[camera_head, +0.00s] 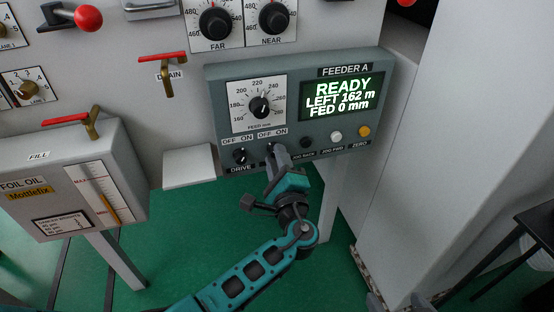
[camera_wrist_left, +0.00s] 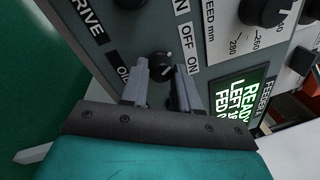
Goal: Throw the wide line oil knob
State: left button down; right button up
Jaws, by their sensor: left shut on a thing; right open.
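The oil knob (camera_wrist_left: 160,64) is a small round black knob on the grey Feeder A panel (camera_head: 300,68), under an OFF/ON label. In the left wrist view it sits between the two grey fingers, beside a partly covered label that starts "OI". My left gripper (camera_head: 277,158) reaches up to the panel's lower edge and is shut on this knob. In the head view the fingers mostly hide the knob and its label. Two grey tips of my right gripper (camera_head: 398,303) show at the bottom edge, apart and empty, away from the panel.
The DRIVE knob (camera_head: 240,156) is close on the left. A dark jog button (camera_head: 305,142), white button (camera_head: 336,136) and orange ZERO button (camera_head: 364,131) are to the right. The feed dial (camera_head: 259,106) and lit READY display (camera_head: 342,96) are above. A foil oil box (camera_head: 75,180) stands left.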

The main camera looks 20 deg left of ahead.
pick_arm(q)
jog(key=shift+n, duration=0.3)
jog(key=c, duration=1)
grip_release()
jog(key=shift+c, duration=0.2)
jog(key=shift+o, duration=1.1)
pick_arm(e)
jog(key=shift+w+r, duration=0.1)
jog(key=shift+w, duration=0.05)
jog(key=shift+d, duration=0.1)
